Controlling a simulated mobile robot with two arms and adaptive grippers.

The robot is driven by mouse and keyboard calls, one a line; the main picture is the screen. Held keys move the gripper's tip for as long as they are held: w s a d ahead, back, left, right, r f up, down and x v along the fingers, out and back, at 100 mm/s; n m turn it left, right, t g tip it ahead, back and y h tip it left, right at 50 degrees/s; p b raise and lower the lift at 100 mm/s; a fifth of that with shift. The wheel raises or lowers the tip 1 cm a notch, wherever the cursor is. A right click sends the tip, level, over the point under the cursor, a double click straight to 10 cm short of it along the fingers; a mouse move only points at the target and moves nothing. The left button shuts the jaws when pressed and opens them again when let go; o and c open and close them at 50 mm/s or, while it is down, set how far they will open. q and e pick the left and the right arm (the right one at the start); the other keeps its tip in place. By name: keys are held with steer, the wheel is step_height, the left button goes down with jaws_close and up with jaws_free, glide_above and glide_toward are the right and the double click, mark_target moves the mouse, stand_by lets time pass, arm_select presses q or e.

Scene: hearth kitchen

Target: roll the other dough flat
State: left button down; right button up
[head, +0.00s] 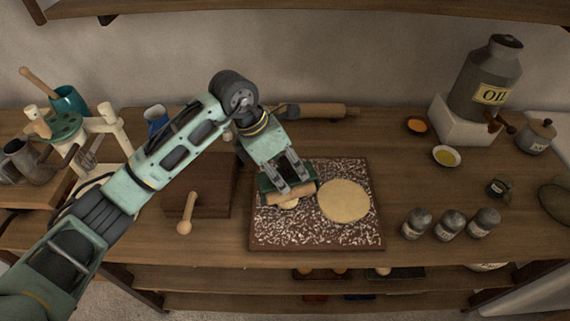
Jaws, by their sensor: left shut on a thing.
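A floured dark board (318,240) lies on the wooden counter. A flat round of pale dough (344,201) is on its right part. A smaller piece of dough (289,204) is at left of it, mostly hidden under my left gripper (288,184). My left gripper points down over the board, shut on a short tan wooden bar (291,194), perhaps a roller. The bar is just above or on the small dough; I cannot tell if they touch. My right gripper is not in view.
A rolling-pin-like wooden thing (325,110) lies at the back. A dark wooden block (210,190) and a wooden-handled tool (187,212) are left of the board. Several shakers (449,224), an oil can (486,80) and small bowls (446,156) stand at right.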

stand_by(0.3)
arm_select(q)
steer(key=shift+f+b, duration=0.7)
steer(key=shift+f, duration=0.15)
steer(key=shift+s, duration=0.1)
stand_by(0.3)
steer(key=shift+f+b, duration=0.45)
steer(key=shift+f, duration=0.1)
stand_by(0.6)
steer(key=shift+a+f+b, duration=0.1)
steer(key=shift+f+b, duration=0.35)
stand_by(0.7)
